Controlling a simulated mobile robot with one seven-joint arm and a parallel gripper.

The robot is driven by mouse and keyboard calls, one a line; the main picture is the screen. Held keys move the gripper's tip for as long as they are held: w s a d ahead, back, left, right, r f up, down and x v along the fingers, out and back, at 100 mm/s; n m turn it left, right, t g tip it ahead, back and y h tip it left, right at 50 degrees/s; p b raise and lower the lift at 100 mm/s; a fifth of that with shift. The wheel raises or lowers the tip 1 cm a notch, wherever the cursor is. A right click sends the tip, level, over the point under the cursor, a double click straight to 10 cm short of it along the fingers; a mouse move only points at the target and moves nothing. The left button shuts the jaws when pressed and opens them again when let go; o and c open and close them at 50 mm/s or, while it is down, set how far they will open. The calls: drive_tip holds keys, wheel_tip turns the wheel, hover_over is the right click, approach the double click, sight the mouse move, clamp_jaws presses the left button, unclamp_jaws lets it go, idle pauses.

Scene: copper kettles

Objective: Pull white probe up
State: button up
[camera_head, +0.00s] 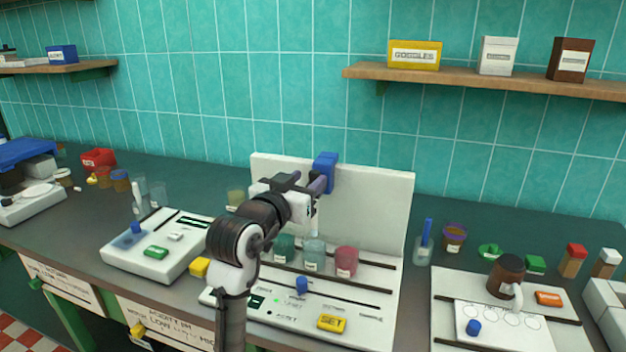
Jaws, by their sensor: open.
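The white probe (314,222) is a thin upright stick in front of the white back panel (375,205), below the blue block (325,172). Its lower end is at a teal beaker (314,252); whether it is inside the beaker I cannot tell. My gripper (318,188) is open close to the top of the probe, just below the blue block. My arm hides part of the panel and the board's left side. Whether the fingers touch the probe is too small to tell.
More coloured beakers, one red (346,261), stand in a row on the white board. A blue knob (301,285) and a yellow SET button (332,322) are in front. A dark brown mug (506,275) stands at right. A wooden shelf (480,80) juts from the wall.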

drive_tip(key=b+v, duration=0.2)
drive_tip(key=v, duration=0.7)
drive_tip(key=shift+s, duration=0.2)
drive_tip(key=shift+a, duration=0.2)
